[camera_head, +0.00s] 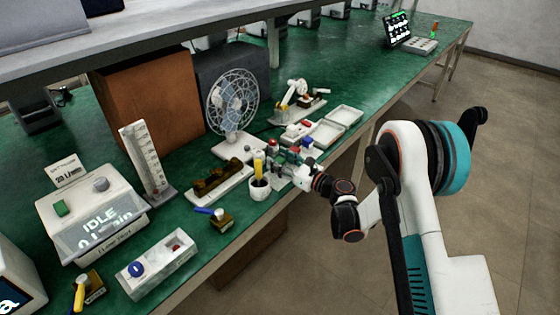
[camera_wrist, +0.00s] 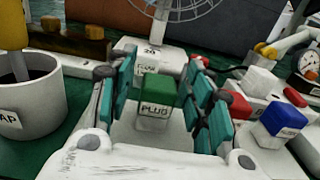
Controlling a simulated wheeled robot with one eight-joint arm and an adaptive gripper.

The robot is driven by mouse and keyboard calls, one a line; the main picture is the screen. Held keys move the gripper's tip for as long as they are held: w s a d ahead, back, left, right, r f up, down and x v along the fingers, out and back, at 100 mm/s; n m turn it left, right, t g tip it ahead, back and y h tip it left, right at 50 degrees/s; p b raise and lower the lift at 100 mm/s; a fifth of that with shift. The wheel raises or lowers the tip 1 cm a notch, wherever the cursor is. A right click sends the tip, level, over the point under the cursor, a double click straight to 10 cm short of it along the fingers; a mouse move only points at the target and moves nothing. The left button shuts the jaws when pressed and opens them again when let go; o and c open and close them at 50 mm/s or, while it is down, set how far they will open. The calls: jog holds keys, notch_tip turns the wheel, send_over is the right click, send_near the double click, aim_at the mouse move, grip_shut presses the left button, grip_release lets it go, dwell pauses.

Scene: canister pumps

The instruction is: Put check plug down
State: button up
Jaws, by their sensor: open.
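The check plug (camera_wrist: 158,90) is a block with a green top and a pale front marked "PLUG". In the wrist view it stands upright between the teal finger pads of my gripper (camera_wrist: 160,105). The fingers are open, with a gap visible on each side of it. Its underside is hidden by my gripper's body, so I cannot tell what it rests on. In the head view my gripper (camera_head: 286,161) is low over the front edge of the green bench (camera_head: 225,255), and the plug is too small to make out clearly.
A white cup (camera_head: 260,190) with a yellow-handled tool stands left of my gripper. The fan (camera_head: 233,100) is behind. White trays (camera_head: 343,116) and a blue-topped block (camera_wrist: 280,122) are to the right. A brown-topped rack (camera_head: 218,182) lies left.

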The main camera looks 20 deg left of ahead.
jog(key=v, duration=1.2)
jog(key=shift+r, duration=0.1)
jog(key=s+d+r+n+h, duration=0.35)
jog(key=d+r+n, duration=0.2)
jog(key=r, duration=0.25)
jog(key=s+d+r+n+h, duration=0.35)
jog(key=d+r+n, duration=0.2)
jog(key=r, duration=0.25)
jog(key=s+d+r+n+h, duration=0.2)
jog(key=s+d+n+h, duration=0.7)
jog(key=s+d, duration=1.2)
jog(key=shift+s+d+r+n+h, duration=0.3)
jog(key=shift+s+d+r+n, duration=0.1)
jog(key=shift+s+n, duration=0.8)
